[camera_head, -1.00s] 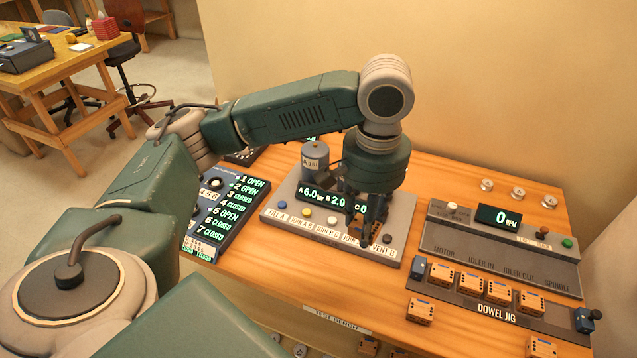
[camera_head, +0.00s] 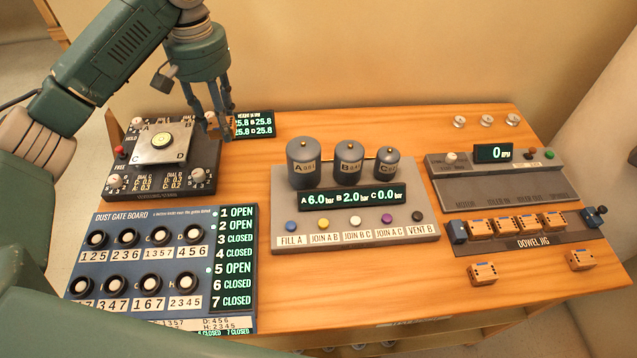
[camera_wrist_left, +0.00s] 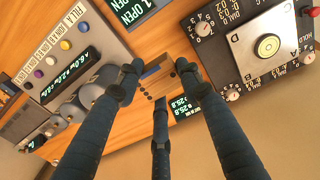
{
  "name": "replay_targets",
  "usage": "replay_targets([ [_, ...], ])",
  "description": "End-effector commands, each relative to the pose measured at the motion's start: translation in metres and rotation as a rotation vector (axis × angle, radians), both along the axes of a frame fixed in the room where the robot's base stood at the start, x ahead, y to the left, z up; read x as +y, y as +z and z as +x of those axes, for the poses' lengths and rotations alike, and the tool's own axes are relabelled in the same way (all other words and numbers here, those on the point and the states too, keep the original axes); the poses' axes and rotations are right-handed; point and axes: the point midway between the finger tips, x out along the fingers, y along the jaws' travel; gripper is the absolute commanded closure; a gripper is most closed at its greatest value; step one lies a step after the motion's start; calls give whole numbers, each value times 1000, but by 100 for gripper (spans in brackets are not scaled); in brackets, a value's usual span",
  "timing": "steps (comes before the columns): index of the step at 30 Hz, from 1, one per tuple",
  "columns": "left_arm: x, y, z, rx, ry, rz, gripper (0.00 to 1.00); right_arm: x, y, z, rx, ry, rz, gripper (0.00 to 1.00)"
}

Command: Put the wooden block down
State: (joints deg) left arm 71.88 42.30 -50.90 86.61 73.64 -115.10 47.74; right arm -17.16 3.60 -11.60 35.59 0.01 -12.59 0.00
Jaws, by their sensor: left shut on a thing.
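My left gripper (camera_head: 222,130) is shut on a wooden block (camera_wrist_left: 153,82), which is mostly hidden between the fingers in the head view. In the left wrist view the gripper (camera_wrist_left: 158,78) shows its three dark fingers around the block, which has dark holes. The gripper points down at the back left of the wooden bench (camera_head: 330,290), between the levelling plate unit (camera_head: 150,180) and the height display (camera_head: 255,124). I cannot tell whether the block touches the bench. My right gripper is not in view.
The dust gate board (camera_head: 150,260) lies at the front left. The pressure panel with three grey tanks (camera_head: 350,245) stands mid-bench. The dowel jig (camera_head: 530,242) at right holds several blocks; two loose blocks (camera_head: 483,272) (camera_head: 581,260) lie before it. Bare wood lies behind the tanks.

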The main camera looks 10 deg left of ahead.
Motion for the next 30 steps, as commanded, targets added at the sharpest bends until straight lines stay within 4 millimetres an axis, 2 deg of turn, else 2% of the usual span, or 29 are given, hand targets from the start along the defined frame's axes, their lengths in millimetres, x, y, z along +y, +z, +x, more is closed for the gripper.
replay_targets([
  [8, 2, 0, 2, 0, 3, -1, 83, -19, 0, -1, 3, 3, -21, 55],
  [11, 2, -11, 2, 2, 2, 0, 83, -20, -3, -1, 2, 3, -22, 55],
  [14, 1, -34, 0, 7, 2, -2, 83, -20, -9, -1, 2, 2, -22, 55],
  [24, 2, -118, 0, 4, 3, 1, 83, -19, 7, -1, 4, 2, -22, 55],
  [27, 2, -139, 1, 2, 4, 2, 83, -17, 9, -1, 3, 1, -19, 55],
  [30, 2, -151, 1, 1, 4, 0, 83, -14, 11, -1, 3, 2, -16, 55],
])
